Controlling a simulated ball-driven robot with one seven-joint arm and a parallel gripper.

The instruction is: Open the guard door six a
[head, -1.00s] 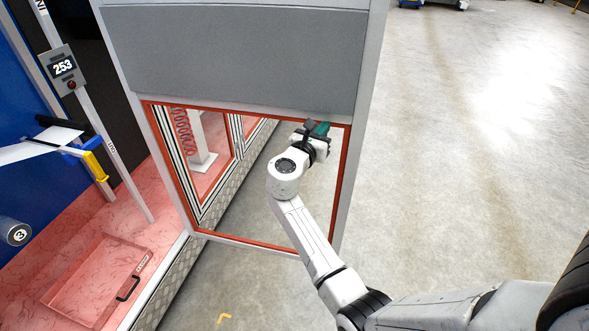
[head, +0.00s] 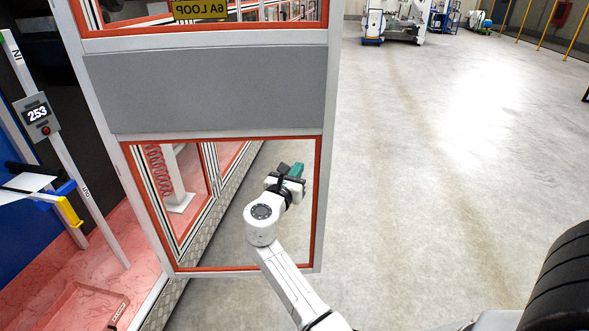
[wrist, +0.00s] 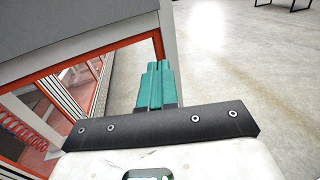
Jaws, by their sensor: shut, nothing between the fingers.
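The guard door (head: 205,92) stands swung out from the machine in the head view. No handle shows clearly.
Inside the opening are a pinkish-red floor (head: 85,255), a post with a "253" display (head: 37,113) and a tray with a dark handle (head: 118,312). The concrete floor (head: 430,180) to the right is clear. White machinery (head: 400,20) stands far back.

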